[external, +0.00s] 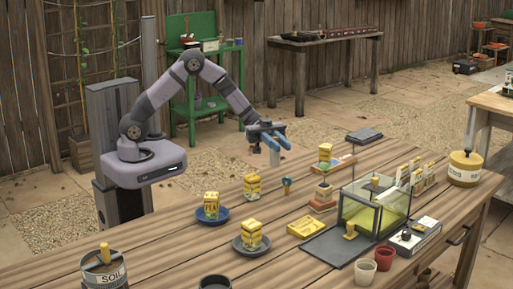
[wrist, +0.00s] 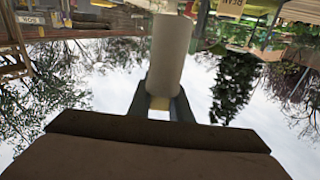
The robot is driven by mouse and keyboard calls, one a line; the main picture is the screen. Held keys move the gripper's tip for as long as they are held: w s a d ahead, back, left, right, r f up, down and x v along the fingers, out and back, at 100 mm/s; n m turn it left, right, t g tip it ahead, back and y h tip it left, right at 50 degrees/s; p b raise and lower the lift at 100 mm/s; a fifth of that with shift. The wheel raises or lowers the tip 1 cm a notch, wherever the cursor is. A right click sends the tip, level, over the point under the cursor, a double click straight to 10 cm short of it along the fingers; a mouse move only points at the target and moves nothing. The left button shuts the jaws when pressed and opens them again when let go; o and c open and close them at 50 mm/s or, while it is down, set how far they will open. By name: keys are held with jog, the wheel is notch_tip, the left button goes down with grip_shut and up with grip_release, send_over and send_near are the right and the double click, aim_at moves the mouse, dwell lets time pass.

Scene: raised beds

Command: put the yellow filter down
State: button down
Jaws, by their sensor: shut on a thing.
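A small yellow patch shows between the fingers at the cylinder's near end. I cannot tell whether this held cylinder is the yellow filter; its colour looks grey in shade. In the external view the held thing is small and partly hidden by the gripper, with blue parts beside it.
Yellow boxes stand on a blue saucer (external: 212,220) and a grey saucer (external: 251,249).

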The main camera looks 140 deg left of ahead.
jog(key=w+d+m+g+h+b, duration=0.1)
jog(key=w+d+m+g+h, duration=0.3)
jog(key=d, duration=0.8)
jog(key=w+d+m+g+h+b, duration=0.15)
jog(key=w+d+m+h, duration=0.35)
jog(key=d, duration=0.7)
jog(key=s+d+r+m+g+h, duration=0.15)
jog(key=d+g, duration=0.25)
jog(key=d, duration=0.5)
jog(key=s+d+m+g+b, duration=0.15)
jog(key=d+g, duration=0.25)
jog(key=d, duration=0.5)
jog(key=s+d+r+m+g+h, duration=0.1)
jog(key=d+m+g, duration=0.15)
jog(key=d, duration=0.75)
notch_tip(320, 180, down, 7)
jog(key=shift+w+a+r+n+g, duration=0.2)
jog(key=shift+a+n+g, duration=0.05)
jog(key=shift+n+g, duration=0.2)
jog(key=shift+f, duration=0.1)
jog(key=shift+f+p, duration=0.35)
jog(key=shift+f, duration=1.4)
jog(key=shift+f, duration=0.4)
